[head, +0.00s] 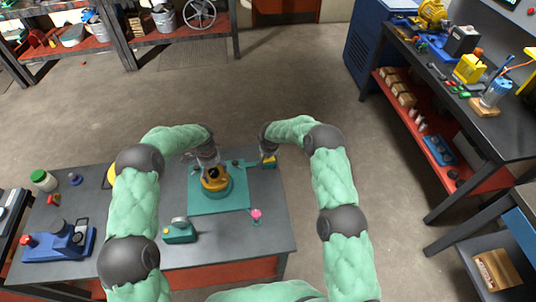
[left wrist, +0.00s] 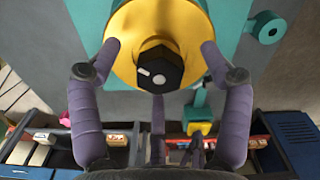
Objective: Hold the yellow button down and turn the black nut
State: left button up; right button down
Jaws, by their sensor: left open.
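The black nut (head: 214,173) sits on top of a yellow motor part (head: 216,184) on a teal plate (head: 232,202). In the left wrist view the nut (left wrist: 157,68) is six-sided, in front of a round yellow face (left wrist: 205,38). My left gripper (head: 211,166) is open above it; its two fingers (left wrist: 160,46) stand either side of the nut, apart from it. The yellow button (head: 269,160) is at the plate's far right. My right gripper (head: 266,152) is right above it, and its fingers are too small and hidden to judge; contact is unclear.
On the table (head: 130,270) are a green device (head: 179,231), a pink-topped piece (head: 256,215), a blue vise-like tool (head: 62,240) and a green-lidded jar (head: 43,180). A workbench with tools (head: 470,130) stands at the right. The floor between is clear.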

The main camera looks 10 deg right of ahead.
pick_arm(q)
jog(key=m, duration=0.5)
jog(key=shift+m, duration=0.4)
pick_arm(e)
jog(key=shift+s+f, duration=0.1)
pick_arm(q)
jog(key=m, duration=0.5)
jog(key=shift+r, duration=0.15)
jog(key=shift+c, duration=0.2)
